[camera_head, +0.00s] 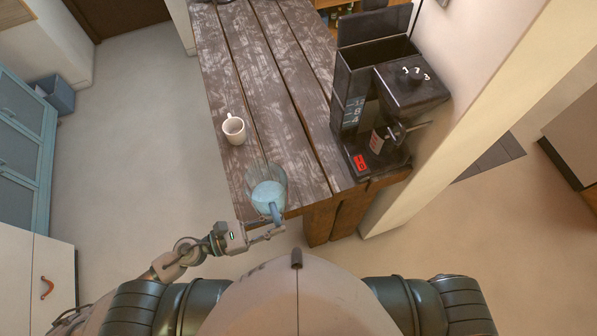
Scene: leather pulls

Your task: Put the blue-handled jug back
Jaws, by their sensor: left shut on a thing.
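The blue-handled jug (268,191) is clear with a light blue lower part and a blue handle toward me. It is at the near edge of the wooden table (265,82). I cannot tell whether it rests on the table or is held just above it. My left gripper (275,228) is shut on the jug's handle at the near side. My right gripper is not in view.
A white mug (234,129) stands on the table beyond the jug. A black coffee machine (377,95) stands at the table's right side, beside a wall. The table's middle is clear. Blue cabinets (22,150) stand at the far left.

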